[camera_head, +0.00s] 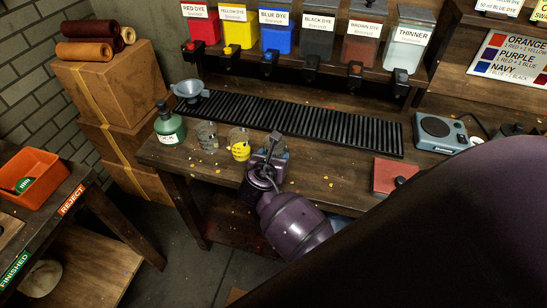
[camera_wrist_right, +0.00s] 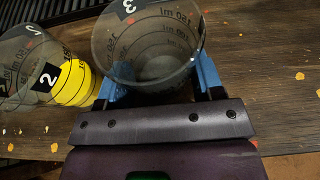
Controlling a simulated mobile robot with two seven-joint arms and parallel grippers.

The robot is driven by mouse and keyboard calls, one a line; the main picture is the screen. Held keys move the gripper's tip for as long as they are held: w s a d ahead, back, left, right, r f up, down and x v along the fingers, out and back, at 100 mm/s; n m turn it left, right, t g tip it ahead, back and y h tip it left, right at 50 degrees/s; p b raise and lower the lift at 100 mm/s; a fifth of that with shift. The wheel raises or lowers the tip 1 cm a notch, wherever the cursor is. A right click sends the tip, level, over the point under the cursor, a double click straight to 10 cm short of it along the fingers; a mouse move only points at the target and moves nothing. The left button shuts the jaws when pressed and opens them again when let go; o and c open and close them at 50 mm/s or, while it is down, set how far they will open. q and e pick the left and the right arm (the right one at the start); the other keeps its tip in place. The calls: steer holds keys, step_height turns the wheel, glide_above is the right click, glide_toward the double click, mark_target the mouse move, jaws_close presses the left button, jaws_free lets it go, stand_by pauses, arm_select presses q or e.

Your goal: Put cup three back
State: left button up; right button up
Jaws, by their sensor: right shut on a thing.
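Cup three (camera_wrist_right: 148,48) is a clear graduated cup with a black "3" label, and it looks empty. My right gripper (camera_wrist_right: 157,82) has its blue fingers on both sides of it and is shut on it. In the head view the right gripper (camera_head: 268,163) is at the front edge of the bench and hides most of that cup. I cannot tell whether the cup touches the bench. Cup two (camera_head: 239,145), with yellow liquid, stands just left of it and also shows in the wrist view (camera_wrist_right: 42,75). Cup one (camera_head: 207,138) stands further left. My left gripper is not in view.
A black slatted mat (camera_head: 300,122) lies behind the cups under the dye dispensers (camera_head: 274,40). A scale (camera_head: 440,132) and a red-brown block (camera_head: 394,175) are to the right.

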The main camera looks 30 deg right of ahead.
steer(key=o, duration=0.9)
steer(key=shift+f, duration=0.1)
steer(key=shift+o, duration=0.2)
steer(key=v, duration=1.2)
steer(key=shift+r+p, duration=0.2)
steer(key=shift+p, duration=0.15)
steer(key=shift+w, duration=0.1)
